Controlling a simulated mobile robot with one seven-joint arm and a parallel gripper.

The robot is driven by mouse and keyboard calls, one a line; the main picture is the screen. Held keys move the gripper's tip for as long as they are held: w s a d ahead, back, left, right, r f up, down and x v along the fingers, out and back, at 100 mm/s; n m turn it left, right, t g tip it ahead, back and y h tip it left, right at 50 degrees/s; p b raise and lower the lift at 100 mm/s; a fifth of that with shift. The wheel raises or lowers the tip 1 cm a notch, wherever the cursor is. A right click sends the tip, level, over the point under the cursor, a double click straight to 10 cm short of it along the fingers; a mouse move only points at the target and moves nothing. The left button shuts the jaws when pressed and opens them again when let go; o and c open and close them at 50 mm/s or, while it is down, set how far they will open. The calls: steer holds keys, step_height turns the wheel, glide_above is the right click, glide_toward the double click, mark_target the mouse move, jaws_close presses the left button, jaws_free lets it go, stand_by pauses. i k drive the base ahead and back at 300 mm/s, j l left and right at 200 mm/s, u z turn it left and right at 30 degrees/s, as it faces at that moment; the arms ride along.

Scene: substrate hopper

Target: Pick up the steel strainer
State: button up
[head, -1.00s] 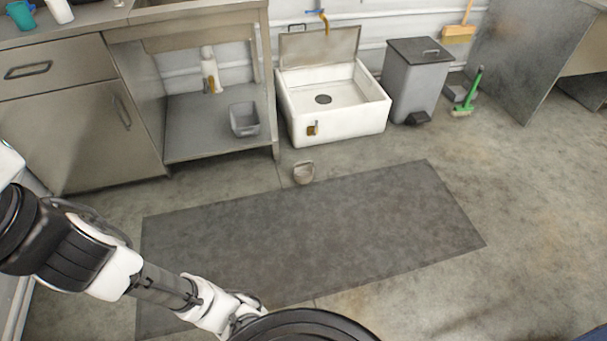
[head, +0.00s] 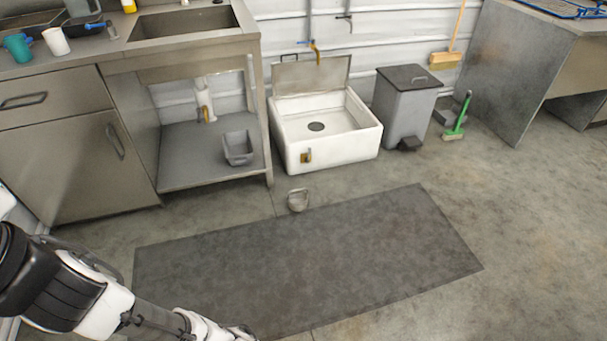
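A small grey cup-shaped basket with a raised loop (head: 298,200), which looks like the steel strainer, stands on the concrete floor. It is at the far edge of the dark mat (head: 310,262), in front of the white floor sink. Its mesh is too small to make out. My white and black arm enters at the lower left and runs out of the bottom edge. My gripper is not in view, so its opening and its contents are hidden. No part of my arm that shows is near the strainer.
Behind the strainer stand a white low sink (head: 330,154) with a raised lid, and a grey pedal bin (head: 405,108). A steel counter (head: 75,165) with an open bay holding a grey tub (head: 238,147) is at left.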

mark_target(297, 199)
steer(key=i+l+u, duration=0.25)
steer(key=i+l, duration=0.4)
steer(key=i, duration=0.15)
steer(key=i+l+u, duration=0.25)
steer(key=i+l, duration=0.45)
steer(key=l, duration=0.15)
